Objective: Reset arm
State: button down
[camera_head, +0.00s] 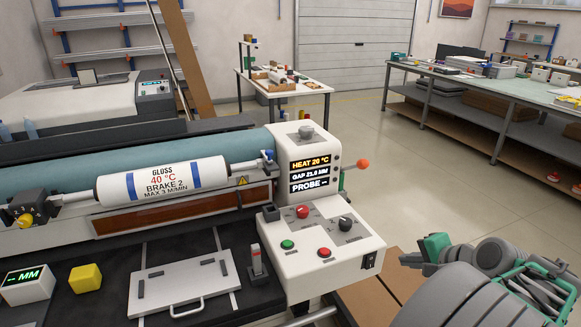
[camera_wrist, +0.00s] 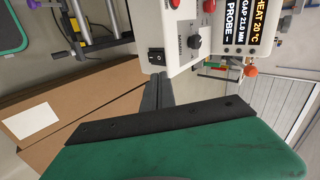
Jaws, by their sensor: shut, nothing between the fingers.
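My gripper (camera_head: 408,260) is at the lower right of the head view, at the end of my folded grey and green arm. It is to the right of the laminator's control box and apart from it. In the wrist view the dark fingers (camera_wrist: 157,92) point away from the green hand and look closed together. I see nothing held between them.
The laminator's control box (camera_head: 318,250) stands left of my arm, with red, green and black controls. An orange-red knob (camera_head: 362,164) sticks out behind it. Cardboard (camera_wrist: 85,105) lies below my gripper. A long workbench (camera_head: 480,85) is at the back right; the floor before it is clear.

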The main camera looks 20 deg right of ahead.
jog(key=s+a+f+n+g, duration=0.2)
jog(key=s+f+g, duration=0.25)
jog(key=s, duration=0.25)
jog(key=s+a+f+n+g, duration=0.2)
jog(key=s+f+g, duration=0.1)
jog(key=s+f, duration=0.4)
jog(key=w+a+r+n, duration=0.2)
jog(key=w+a+n, duration=0.2)
jog(key=a, duration=0.5)
jog(key=w+a+r+n+t, duration=0.1)
jog(key=w+a+r+n, duration=0.2)
jog(key=a, duration=0.6)
jog(key=w+a+r+n, duration=0.3)
jog(key=w+a+n, duration=0.2)
jog(key=a, duration=0.4)
jog(key=shift+w+a+r+n, duration=0.2)
jog(key=shift+w+a+n, duration=0.15)
jog(key=shift+n, duration=0.15)
